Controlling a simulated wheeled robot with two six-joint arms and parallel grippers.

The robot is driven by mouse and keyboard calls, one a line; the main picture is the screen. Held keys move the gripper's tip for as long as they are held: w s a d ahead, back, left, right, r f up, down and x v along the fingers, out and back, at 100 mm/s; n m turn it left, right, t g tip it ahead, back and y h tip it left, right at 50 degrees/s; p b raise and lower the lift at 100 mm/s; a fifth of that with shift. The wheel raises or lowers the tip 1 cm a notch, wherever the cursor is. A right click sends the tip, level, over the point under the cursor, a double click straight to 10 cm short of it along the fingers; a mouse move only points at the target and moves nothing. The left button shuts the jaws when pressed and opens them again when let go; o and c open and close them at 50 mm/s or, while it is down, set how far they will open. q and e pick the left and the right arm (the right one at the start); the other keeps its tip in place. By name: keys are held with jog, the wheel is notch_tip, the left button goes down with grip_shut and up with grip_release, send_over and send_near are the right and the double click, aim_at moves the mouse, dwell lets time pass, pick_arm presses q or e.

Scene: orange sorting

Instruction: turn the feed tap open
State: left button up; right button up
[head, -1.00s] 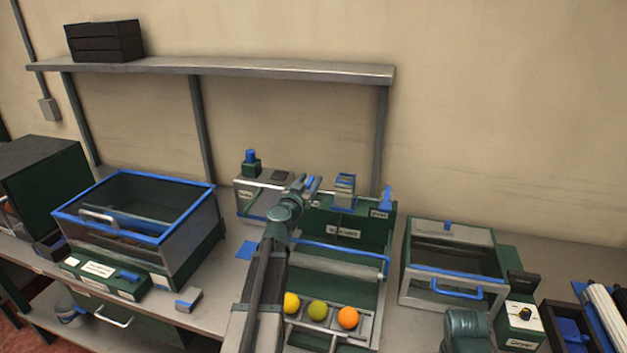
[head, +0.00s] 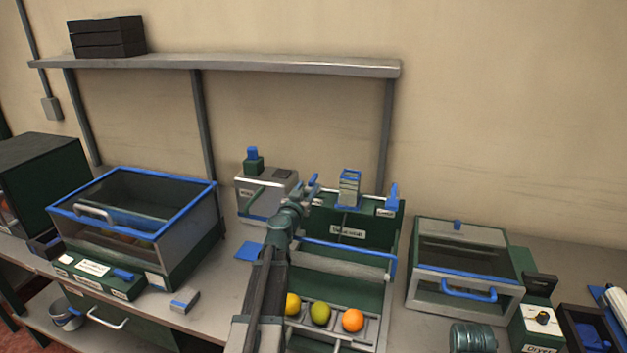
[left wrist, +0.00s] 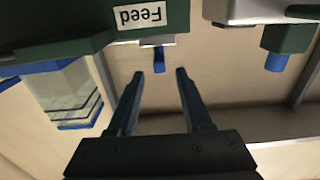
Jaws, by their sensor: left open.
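The feed tap is a small blue handle (left wrist: 159,60) on a grey mount, just by the white "Feed" label (left wrist: 143,15) in the left wrist view. My left gripper (left wrist: 159,72) is open and empty. Its two fingertips lie on either side of the blue handle in that picture; I cannot tell whether they reach it in depth. In the head view my left gripper (head: 303,192) is at the back of the green unit (head: 347,217), and a blue piece that looks like the tap (head: 313,182) shows beside it. The arm hides part of the unit. My right gripper is not in view.
A clear hopper (head: 349,187) and a blue lever (head: 392,197) stand right of the tap. A grey box with a blue knob (head: 252,154) stands left. A rack in front holds a yellow, a green and an orange fruit (head: 353,320). A shelf (head: 230,66) runs above.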

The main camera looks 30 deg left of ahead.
aim_at(313, 177)
pick_arm(q)
jog(key=x, duration=0.7)
grip_shut()
